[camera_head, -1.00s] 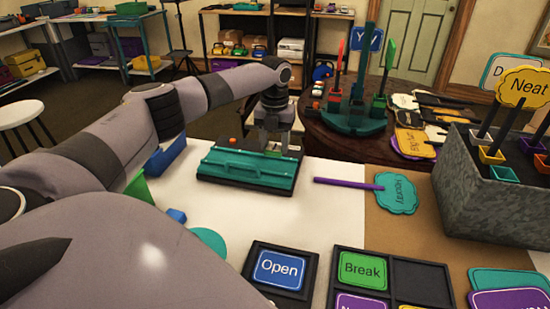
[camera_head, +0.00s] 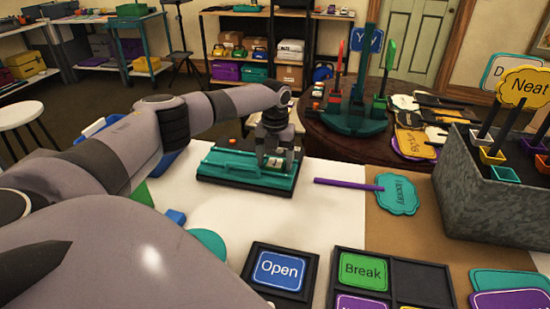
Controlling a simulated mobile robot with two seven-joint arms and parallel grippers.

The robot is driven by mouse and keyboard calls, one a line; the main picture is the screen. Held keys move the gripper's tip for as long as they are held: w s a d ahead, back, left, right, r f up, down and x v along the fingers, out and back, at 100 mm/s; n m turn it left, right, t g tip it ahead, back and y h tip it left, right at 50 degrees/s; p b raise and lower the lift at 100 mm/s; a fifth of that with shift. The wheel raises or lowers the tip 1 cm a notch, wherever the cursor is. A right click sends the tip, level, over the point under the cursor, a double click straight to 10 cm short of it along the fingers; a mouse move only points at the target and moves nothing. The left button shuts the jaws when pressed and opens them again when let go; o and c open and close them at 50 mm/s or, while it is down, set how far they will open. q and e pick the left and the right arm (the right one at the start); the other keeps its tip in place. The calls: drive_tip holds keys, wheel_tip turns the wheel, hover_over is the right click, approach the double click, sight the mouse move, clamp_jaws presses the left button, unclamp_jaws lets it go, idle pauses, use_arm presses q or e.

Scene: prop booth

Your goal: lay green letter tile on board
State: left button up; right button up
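The board (camera_head: 215,172), dark with a teal front ledge and bar, lies on the white table at the back. My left gripper (camera_head: 275,163) points down over its right part, fingers at the teal ledge. A small pale piece shows between the fingers; I cannot tell whether they grip it. No green letter tile can be made out clearly; the gripper may hide it. A green "Break" tile (camera_head: 363,270) sits in a black divided tray at the front. My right gripper is not in view.
A purple stick with a teal sign (camera_head: 397,193) lies right of the board. A blue "Open" tile (camera_head: 279,270) is at the front. A grey planter box (camera_head: 485,195) stands at the right. A round table (camera_head: 322,140) with a teal stand is behind.

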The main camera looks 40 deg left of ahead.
sight(275, 162)
use_arm(q)
drive_tip(key=shift+r, duration=0.5)
wheel_tip(275, 162, up, 11)
drive_tip(key=shift+r+p, duration=0.15)
drive_tip(key=shift+p, duration=0.15)
